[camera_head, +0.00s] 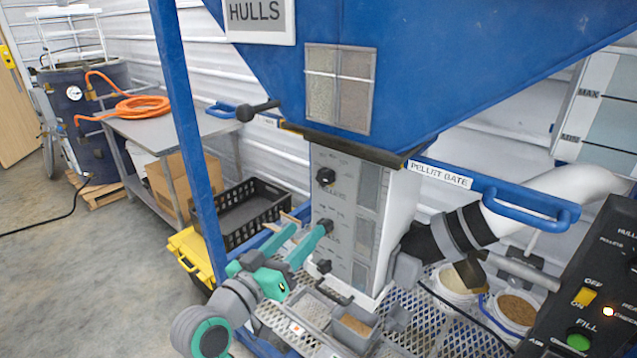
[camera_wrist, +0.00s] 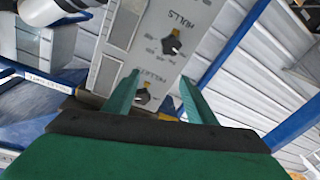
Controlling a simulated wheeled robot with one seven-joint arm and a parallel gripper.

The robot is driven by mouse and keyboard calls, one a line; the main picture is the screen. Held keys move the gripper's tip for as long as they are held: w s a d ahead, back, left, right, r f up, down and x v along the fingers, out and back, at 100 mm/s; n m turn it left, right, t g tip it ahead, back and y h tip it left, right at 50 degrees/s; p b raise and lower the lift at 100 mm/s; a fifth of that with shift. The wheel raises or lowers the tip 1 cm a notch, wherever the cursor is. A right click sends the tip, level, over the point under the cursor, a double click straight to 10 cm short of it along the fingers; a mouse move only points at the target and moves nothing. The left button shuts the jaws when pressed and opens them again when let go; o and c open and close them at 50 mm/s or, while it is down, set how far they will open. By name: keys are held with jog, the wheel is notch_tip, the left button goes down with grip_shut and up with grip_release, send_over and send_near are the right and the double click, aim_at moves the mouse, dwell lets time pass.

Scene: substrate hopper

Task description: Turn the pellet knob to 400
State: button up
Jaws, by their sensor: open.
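The pellet knob is a small dark knob on the grey control panel (camera_head: 341,205). In the wrist view the pellet knob (camera_wrist: 143,97) shows between my green fingers, nearer the left one, under its PELLETS label. The hulls knob (camera_wrist: 172,45) is farther up the panel, and in the head view the hulls knob (camera_head: 325,176) is the top one. My gripper (camera_head: 308,226) is open and empty, its fingers pointing at the panel around the middle knob, which a finger partly hides. Contact and the dial setting cannot be made out; it also shows in the wrist view (camera_wrist: 160,77).
A lower knob (camera_head: 323,266) is below the fingers. The blue hopper (camera_head: 400,60) overhangs the panel, and a blue post (camera_head: 183,110) stands left of it. A grey bin (camera_head: 354,328) sits on the mesh shelf below. A black crate (camera_head: 240,208) is behind the arm.

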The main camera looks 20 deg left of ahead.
aim_at(322, 180)
notch_tip(322, 180, up, 9)
jog(key=s+a+m+g+h, duration=0.1)
jog(key=s+a+m+h, duration=0.1)
jog(key=s+m, duration=0.1)
jog(key=x, duration=1.1)
jog(key=shift+w, duration=0.1)
jog(key=c, duration=1)
